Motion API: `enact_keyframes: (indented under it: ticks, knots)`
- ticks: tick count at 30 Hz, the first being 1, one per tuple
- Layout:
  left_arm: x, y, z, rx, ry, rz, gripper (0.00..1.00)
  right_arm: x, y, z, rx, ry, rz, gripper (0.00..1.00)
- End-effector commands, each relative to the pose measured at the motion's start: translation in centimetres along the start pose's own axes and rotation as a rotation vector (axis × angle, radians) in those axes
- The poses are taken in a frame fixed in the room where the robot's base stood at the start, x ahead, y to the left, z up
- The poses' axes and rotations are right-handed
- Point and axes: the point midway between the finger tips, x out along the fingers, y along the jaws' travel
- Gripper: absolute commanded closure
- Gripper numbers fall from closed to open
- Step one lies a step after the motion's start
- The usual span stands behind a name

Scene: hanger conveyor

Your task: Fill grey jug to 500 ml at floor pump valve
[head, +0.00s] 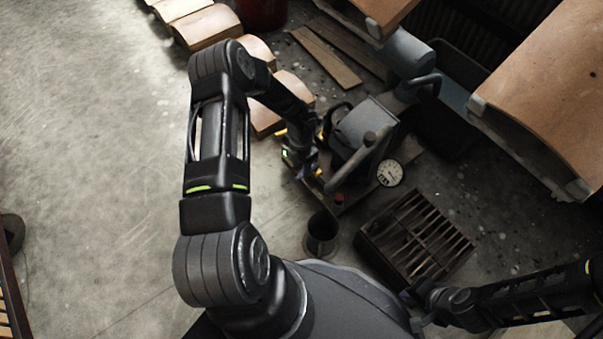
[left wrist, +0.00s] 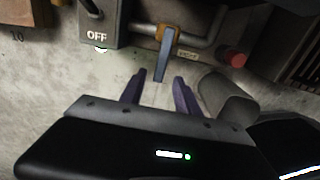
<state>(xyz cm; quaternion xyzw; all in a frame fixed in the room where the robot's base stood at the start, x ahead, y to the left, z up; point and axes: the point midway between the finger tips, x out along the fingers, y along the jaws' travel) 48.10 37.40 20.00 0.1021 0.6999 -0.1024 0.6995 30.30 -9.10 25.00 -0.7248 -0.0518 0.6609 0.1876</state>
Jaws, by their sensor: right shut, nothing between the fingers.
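The grey jug (head: 321,236) stands on the floor in front of the pump (head: 365,125); its dark mouth faces up, and the liquid level cannot be read. It also shows in the left wrist view (left wrist: 228,98), right of my fingers. A blue-grey valve lever (left wrist: 165,55) hangs from the pump's pipe, right of an OFF plate (left wrist: 97,36). My left gripper (left wrist: 160,76) is open, the lever's end appearing between its fingertips with gaps on both sides. It is at the pump's left side in the head view (head: 303,165). My right gripper (head: 412,298) is shut and empty, low right.
A round gauge (head: 390,173) sits at the pump's front. A red knob (left wrist: 235,58) is right of the lever. A slatted grate box (head: 415,238) stands right of the jug.

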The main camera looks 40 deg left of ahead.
Motion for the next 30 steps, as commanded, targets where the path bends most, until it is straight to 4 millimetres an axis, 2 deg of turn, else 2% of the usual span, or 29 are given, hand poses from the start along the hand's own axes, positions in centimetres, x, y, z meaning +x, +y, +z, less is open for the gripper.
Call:
enact_keyframes:
  ticks: [1,6,17,30]
  knots:
    - [1.3,-0.1,0.0,0.001,0.001,-0.001,0.62,0.8,0.2,0.0,0.0,0.002,0.0,1.0]
    - [3.3,0.0,0.1,0.003,0.0,0.0,0.62,1.7,0.5,-0.1,0.001,0.006,0.0,1.0]
    - [3.8,0.0,0.1,0.003,-0.001,0.001,0.62,1.8,0.5,-0.2,0.001,0.009,0.0,1.0]
    - [3.8,0.0,0.0,0.002,0.0,0.0,0.96,1.8,0.5,-0.2,0.001,0.009,0.0,1.0]
